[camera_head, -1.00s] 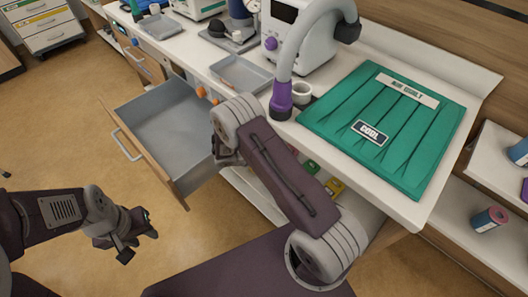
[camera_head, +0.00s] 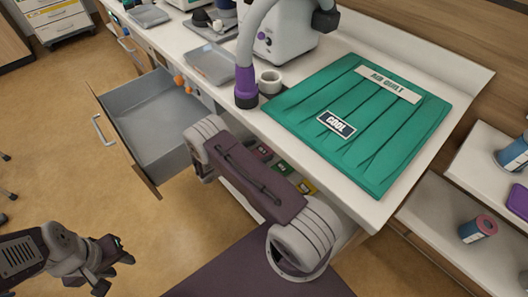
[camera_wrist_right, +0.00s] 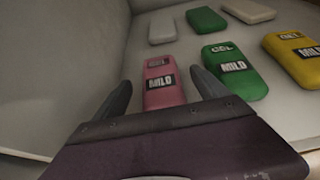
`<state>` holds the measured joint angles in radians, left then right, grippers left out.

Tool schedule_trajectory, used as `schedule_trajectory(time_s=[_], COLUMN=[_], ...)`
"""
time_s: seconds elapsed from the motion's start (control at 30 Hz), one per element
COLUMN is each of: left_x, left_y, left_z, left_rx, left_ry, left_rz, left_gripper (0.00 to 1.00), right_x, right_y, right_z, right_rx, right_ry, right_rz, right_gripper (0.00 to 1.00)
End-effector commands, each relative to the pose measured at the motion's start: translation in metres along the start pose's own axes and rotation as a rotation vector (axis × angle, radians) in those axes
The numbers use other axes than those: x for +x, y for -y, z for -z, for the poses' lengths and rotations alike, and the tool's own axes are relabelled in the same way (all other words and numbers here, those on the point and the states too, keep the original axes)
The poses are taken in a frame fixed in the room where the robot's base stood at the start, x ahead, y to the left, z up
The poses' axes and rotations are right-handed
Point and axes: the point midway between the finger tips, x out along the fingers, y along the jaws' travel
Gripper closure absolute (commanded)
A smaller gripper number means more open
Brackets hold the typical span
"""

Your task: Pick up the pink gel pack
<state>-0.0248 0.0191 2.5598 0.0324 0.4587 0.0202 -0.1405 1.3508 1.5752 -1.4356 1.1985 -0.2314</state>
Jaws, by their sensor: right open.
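The pink gel pack (camera_wrist_right: 164,85) lies on the pale floor of a compartment in the right wrist view, with a "MILD" label facing up. My right gripper (camera_wrist_right: 161,82) is open, its two fingers pointing at the pack's near end, one on each side in the picture. I cannot tell how far the fingertips are from it. In the head view the pack (camera_head: 262,152) shows small, behind my right arm; the right gripper is hidden there. My left gripper (camera_head: 116,253) hangs at lower left, away from the packs; its jaw opening is unclear.
A green pack (camera_wrist_right: 234,72) lies right of the pink one, a yellow pack (camera_wrist_right: 297,58) further right. Another green pack (camera_wrist_right: 206,20) and white packs (camera_wrist_right: 162,27) lie behind. A compartment wall (camera_wrist_right: 60,70) rises at left.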

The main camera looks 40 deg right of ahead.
Motion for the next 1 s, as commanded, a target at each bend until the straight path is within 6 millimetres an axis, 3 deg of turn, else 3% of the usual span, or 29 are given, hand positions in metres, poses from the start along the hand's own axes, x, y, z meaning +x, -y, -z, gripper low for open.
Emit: schedule_trajectory(time_s=[0.1,0.2,0.43,0.47,0.7,0.73,1.0], left_x=[0.008,0.009,0.008,0.008,0.008,0.008,0.007], left_y=[0.0,0.0,0.0,0.0,0.0,0.0,0.0], left_z=[-0.001,-0.001,-0.001,-0.001,-0.001,-0.001,-0.001], left_rx=[0.0,0.0,0.0,0.0,0.0,0.0,0.0], left_ry=[0.0,0.0,0.0,0.0,0.0,0.0,0.0], left_rz=[0.0,0.0,0.0,0.0,0.0,0.0,0.0], left_gripper=[0.64,0.64,0.64,0.64,0.64,0.64,0.64], right_x=[0.024,0.034,0.036,0.036,0.035,0.035,0.034], right_y=[0.0,0.0,-0.001,-0.001,-0.001,-0.001,-0.001], right_z=[0.005,0.004,0.003,0.003,0.003,0.003,-0.001], right_rx=[0.001,0.0,0.0,0.0,0.0,0.001,0.001], right_ry=[-0.001,0.0,0.0,0.0,0.0,0.0,0.0], right_rz=[0.004,0.002,0.0,0.0,0.001,0.0,0.0], right_gripper=[0.16,0.16,0.16,0.22,0.89,0.92,0.92])
